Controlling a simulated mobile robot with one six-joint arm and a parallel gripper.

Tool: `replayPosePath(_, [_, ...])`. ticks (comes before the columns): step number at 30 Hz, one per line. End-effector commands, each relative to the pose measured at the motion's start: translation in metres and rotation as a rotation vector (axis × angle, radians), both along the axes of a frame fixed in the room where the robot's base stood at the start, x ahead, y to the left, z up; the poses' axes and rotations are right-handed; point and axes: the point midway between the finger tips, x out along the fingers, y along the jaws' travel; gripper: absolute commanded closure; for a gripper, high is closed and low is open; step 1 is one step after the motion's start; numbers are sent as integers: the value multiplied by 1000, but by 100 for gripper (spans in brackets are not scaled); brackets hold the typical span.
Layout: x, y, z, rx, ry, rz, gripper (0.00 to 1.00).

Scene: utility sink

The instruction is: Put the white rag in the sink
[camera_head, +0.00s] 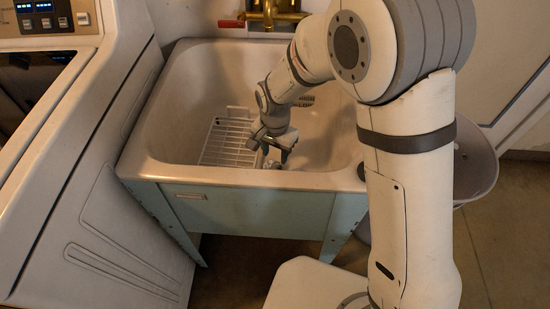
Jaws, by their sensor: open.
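The sink (154,169) is a deep, beige utility basin on a pale green stand. My gripper (272,149) is open and reaches down inside the basin, near its front wall. A small pale patch shows just below the fingers; I cannot tell whether it is the white rag. I see no clear white rag elsewhere in this view. My arm hides the right part of the basin.
A white wire rack (226,141) lies in the basin, left of my gripper. A brass faucet (268,12) with a red handle is at the back. A white appliance (90,190) stands close on the left. A grey bin (476,165) stands right of the sink.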

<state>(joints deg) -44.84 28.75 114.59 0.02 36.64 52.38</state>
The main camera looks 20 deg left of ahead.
Motion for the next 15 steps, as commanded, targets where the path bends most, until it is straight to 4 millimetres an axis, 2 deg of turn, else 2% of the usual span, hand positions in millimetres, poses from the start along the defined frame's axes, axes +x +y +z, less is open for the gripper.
replayPosePath(1, [1, 0, 16, 4, -3, 0, 57])
replayPosePath(6, [1, 0, 47, 3, -2, -1, 57])
replayPosePath(10, [0, 0, 62, 1, -1, -1, 57])
replayPosePath(15, [1, -1, 69, 0, 0, -2, 57])
